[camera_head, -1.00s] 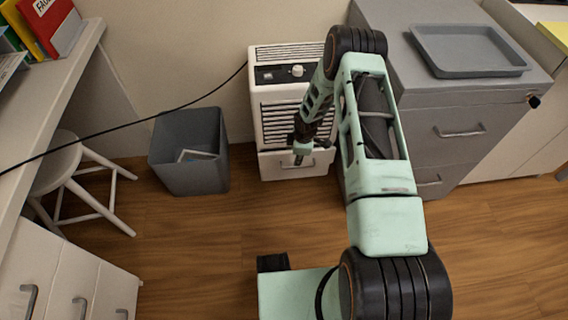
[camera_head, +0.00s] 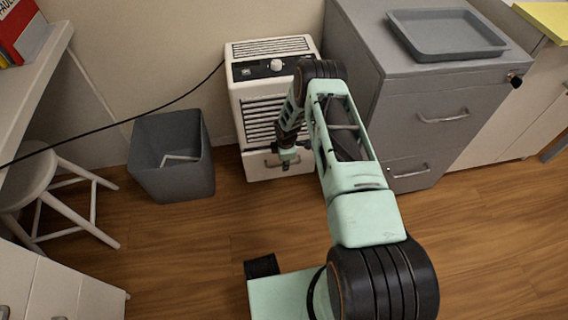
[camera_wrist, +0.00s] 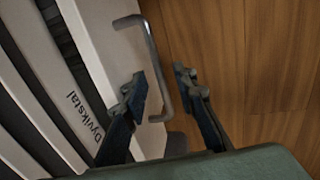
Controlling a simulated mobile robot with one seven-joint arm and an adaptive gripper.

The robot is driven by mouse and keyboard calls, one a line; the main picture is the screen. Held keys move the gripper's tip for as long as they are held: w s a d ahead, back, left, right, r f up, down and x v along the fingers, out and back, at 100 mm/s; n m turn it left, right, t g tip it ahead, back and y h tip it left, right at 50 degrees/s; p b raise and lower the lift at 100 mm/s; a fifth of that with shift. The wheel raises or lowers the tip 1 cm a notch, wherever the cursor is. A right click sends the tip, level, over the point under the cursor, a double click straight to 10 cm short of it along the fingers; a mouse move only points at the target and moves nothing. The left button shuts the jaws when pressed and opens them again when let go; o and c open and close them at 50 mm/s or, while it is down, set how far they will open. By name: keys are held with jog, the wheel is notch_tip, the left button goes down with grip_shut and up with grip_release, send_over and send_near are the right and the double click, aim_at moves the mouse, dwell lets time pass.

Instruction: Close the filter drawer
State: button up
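The filter drawer (camera_head: 258,170) is the low white front at the bottom of the white appliance (camera_head: 238,100). In the wrist view its pale front (camera_wrist: 100,30) carries a grey bar handle (camera_wrist: 152,45). My gripper (camera_head: 287,160) is in front of the drawer and hides part of its handle in the head view. In the wrist view my gripper (camera_wrist: 161,84) is open, with one dark finger on each side of the handle. The fingers look apart from the bar. I cannot tell how far the drawer stands out.
A grey bin (camera_head: 172,160) stands left of the appliance, with a white stool (camera_head: 60,190) farther left. A grey cabinet (camera_head: 440,110) with a tray (camera_head: 447,50) on top stands close on the right. A black cable (camera_head: 150,108) runs left from the appliance. Wooden floor in front is clear.

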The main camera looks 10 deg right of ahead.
jog(key=shift+c, duration=0.2)
grip_shut()
dwell(0.4)
